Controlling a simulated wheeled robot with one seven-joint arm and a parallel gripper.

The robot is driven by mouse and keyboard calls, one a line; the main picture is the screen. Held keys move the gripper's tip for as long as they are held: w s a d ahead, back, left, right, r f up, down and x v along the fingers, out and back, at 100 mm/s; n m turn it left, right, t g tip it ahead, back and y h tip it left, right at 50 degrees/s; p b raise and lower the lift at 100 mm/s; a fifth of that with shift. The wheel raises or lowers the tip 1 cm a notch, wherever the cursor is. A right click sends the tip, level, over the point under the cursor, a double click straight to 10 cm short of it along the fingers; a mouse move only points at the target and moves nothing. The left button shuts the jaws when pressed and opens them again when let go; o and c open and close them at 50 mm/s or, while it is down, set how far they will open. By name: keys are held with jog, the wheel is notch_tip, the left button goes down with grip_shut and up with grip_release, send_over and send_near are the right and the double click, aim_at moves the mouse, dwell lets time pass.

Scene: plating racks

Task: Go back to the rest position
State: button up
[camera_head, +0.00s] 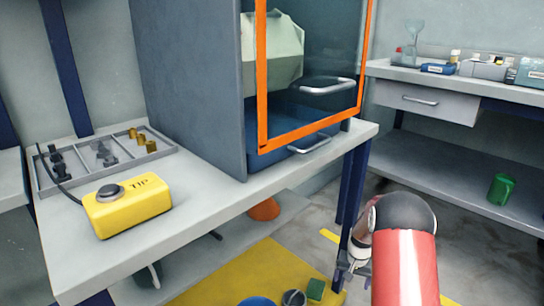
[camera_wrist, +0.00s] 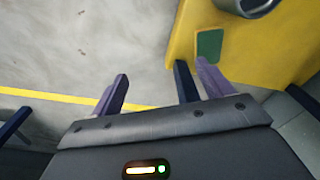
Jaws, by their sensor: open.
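My gripper (camera_wrist: 161,70) is open in the wrist view, with its two purple fingers apart and nothing held between them. A dark blue post, which looks like a table leg (camera_wrist: 185,82), shows between the fingers, close to the right one. In the head view my gripper (camera_head: 350,264) hangs low beside the front right leg of the workbench (camera_head: 352,190), below the bench top. My red and white arm covers part of it there. Whether the gripper touches the leg cannot be told.
The workbench (camera_head: 210,212) carries a cabinet with an orange-framed front (camera_head: 262,90), a yellow box (camera_head: 127,205) and a parts tray (camera_head: 165,155). A green mug (camera_head: 501,189) stands on the right shelf. Grey floor (camera_wrist: 90,50) is clear.

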jog(key=s+a+r+n+t+p, duration=0.15)
jog(key=s+r, duration=0.25)
jog(key=r, duration=0.5)
jog(key=s+a+r, duration=0.3)
jog(key=s+r, duration=0.1)
jog(key=r, duration=0.6)
jog(key=s+a+r+t+p, duration=0.1)
jog(key=s+a+r, duration=0.15)
jog(key=r, duration=0.65)
jog(key=s+a+r+n+t+p, duration=0.1)
jog(key=s+r, duration=0.4)
jog(key=s, duration=0.6)
jog(key=s+a+r+n+t+p, duration=0.1)
jog(key=s+r, duration=0.4)
jog(key=s, duration=0.7)
jog(key=shift+a+p, duration=0.3)
jog(key=shift+a, duration=0.55)
jog(key=shift+w+r+n, duration=0.1)
jog(key=shift+n, duration=0.15)
